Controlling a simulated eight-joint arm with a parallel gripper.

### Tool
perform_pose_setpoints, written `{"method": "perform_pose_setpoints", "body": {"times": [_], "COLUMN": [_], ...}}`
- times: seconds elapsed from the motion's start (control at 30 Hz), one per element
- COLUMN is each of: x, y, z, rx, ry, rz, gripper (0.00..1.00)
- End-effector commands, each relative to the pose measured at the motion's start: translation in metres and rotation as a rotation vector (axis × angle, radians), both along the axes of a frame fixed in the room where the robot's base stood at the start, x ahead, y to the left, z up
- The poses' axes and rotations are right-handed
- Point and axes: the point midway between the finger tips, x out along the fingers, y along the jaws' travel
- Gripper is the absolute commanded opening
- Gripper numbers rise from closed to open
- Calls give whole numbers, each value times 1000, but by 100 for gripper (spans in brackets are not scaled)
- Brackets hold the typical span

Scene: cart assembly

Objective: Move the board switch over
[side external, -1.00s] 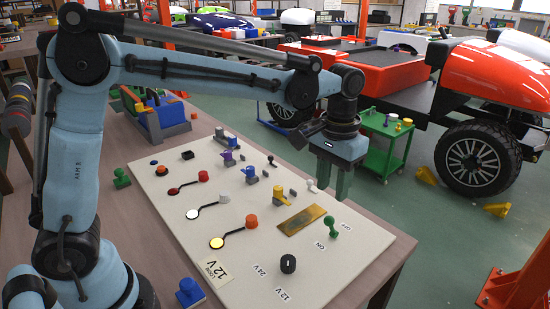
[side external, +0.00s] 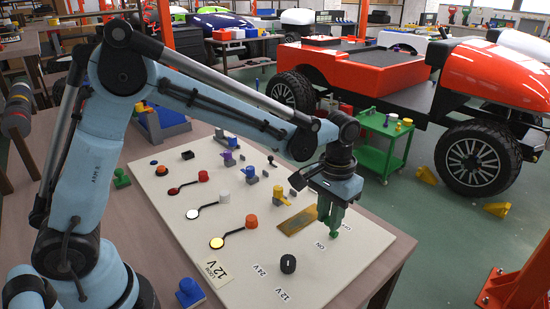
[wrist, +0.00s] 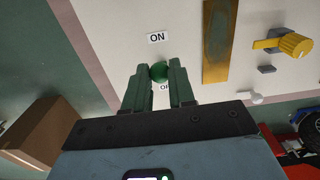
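The board switch is a green lever with a round knob; its lower part shows in the side external view (side external: 334,234), close to the ON label (side external: 321,246). In the wrist view its green knob (wrist: 158,72) sits between my two fingertips, with the ON label (wrist: 157,37) above it and the OFF label (wrist: 165,87) partly hidden below. My gripper (side external: 331,215) points down over the switch, with a green finger on each side of the knob. In the wrist view my gripper (wrist: 159,75) has its fingers very close to the knob; I cannot tell whether they press on it.
The pale board (side external: 215,265) lies on the table. A brass plate (side external: 298,220) and a yellow rotary part (side external: 281,196) are beside the switch. A black knob (side external: 288,263) stands nearer the front. A green cart (side external: 384,140) and a red vehicle (side external: 375,75) stand beyond the table.

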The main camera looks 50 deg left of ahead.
Motion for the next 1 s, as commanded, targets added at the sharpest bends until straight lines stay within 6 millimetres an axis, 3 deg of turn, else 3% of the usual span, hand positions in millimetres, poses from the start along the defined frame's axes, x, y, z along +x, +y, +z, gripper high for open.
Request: {"method": "perform_pose_setpoints", "body": {"times": [1.0], "x": [24], "y": [0], "z": [6], "rx": [0], "ry": [-4], "rz": [1], "gripper": [7]}}
